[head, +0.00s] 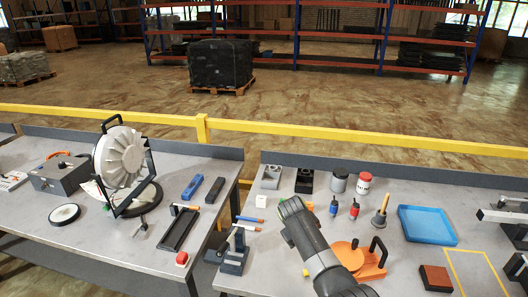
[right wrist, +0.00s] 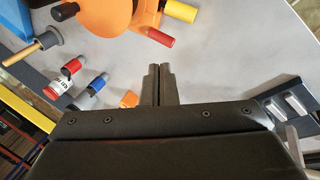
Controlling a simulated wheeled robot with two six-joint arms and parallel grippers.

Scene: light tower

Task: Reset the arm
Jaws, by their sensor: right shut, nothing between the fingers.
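My right arm (head: 312,245) reaches in from the bottom of the head view over the right table. Its gripper's fingers cannot be made out in the head view. In the right wrist view my right gripper (right wrist: 159,72) is shut and empty, its two dark fingertips together above the grey table top. An orange device (head: 364,262) with a black handle stands right beside the arm in the head view. The orange device also shows at the top of the right wrist view (right wrist: 110,14), just beyond the fingertips. My left gripper is not in view.
Near the arm stand a red-and-white can (head: 363,184), small red (head: 354,210) and blue-red (head: 333,207) parts, and a wooden-handled tool (head: 381,211). A blue tray (head: 427,226) lies to the right. The left table (head: 105,240) holds a large round lamp-like device (head: 122,158). A yellow rail (head: 300,133) runs behind.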

